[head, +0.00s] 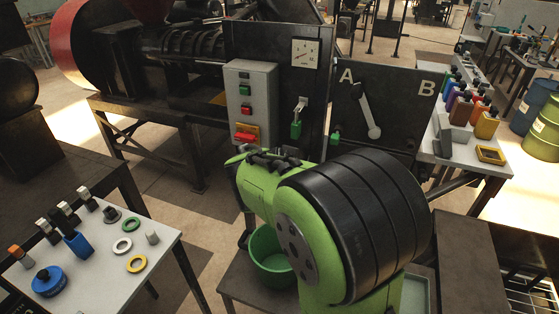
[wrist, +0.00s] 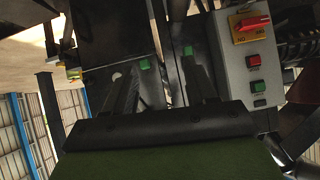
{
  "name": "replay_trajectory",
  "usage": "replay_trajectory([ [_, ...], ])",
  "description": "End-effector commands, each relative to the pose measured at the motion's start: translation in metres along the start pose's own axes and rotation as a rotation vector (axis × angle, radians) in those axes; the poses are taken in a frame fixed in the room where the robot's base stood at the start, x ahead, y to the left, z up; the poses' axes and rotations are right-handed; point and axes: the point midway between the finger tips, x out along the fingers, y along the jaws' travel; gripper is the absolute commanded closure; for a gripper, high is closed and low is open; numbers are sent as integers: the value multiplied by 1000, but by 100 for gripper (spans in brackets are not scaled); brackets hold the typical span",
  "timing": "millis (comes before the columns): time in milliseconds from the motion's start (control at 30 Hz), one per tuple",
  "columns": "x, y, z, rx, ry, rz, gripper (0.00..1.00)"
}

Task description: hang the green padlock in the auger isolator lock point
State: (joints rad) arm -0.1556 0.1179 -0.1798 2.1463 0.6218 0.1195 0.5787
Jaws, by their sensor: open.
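The grey control box (head: 251,103) carries buttons and a red switch. The A/B panel (head: 385,100) bears a pale lever (head: 365,112). A green bucket (head: 268,262) stands beneath my arm.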

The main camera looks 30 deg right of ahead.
Motion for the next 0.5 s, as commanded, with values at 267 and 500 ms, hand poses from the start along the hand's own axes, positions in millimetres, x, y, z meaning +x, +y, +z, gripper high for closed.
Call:
replay_trajectory([
  [267,92,-39,-15,3,444,85,44],
  [500,109,-68,-18,-53,638,34,44],
])
